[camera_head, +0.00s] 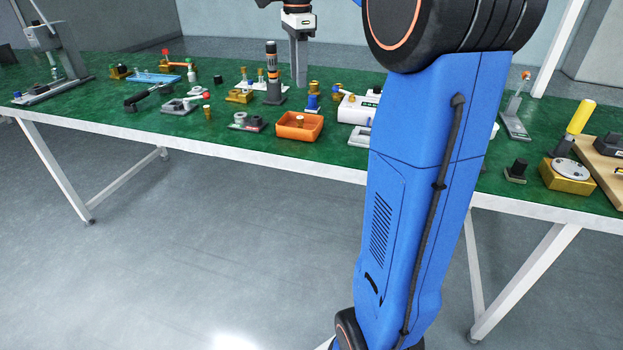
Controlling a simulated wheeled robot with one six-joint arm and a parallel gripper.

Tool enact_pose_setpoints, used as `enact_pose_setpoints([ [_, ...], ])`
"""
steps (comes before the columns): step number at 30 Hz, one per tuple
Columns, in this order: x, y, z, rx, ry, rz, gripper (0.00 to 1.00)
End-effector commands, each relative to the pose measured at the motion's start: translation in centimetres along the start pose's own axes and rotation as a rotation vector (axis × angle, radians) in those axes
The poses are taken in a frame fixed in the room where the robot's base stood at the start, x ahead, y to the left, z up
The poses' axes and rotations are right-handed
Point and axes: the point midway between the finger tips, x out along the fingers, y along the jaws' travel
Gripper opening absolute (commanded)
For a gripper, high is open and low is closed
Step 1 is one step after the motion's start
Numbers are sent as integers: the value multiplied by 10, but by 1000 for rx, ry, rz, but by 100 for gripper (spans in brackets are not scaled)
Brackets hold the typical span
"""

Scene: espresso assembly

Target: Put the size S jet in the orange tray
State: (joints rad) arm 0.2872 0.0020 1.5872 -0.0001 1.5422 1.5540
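The orange tray (284,131) stands near the front edge of the green table, left of my arm. Something small and brownish shows inside it, too small to make out. Small brass pieces stand upright on a white plate (247,84) behind the tray, and another brass piece (207,112) stands alone to its left. I cannot tell which, if any, is the size S jet. My gripper (299,36) is at the top middle, pointing down behind the tray, in line with a grey upright part. Its fingers are too small to read, and I cannot tell whether it holds anything.
A dark cylinder with orange bands (272,75) stands behind the tray. A grey fixture (247,122) is close to its left and a white box (357,110) to its right. My blue arm hides the table's right middle.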

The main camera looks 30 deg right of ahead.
Motion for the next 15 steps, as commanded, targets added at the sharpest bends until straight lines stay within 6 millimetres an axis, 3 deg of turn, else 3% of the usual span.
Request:
enact_pose_setpoints([
  [8,16,77,31,-390,13,-87,36],
  [15,47,152,52,-786,49,-173,36],
])
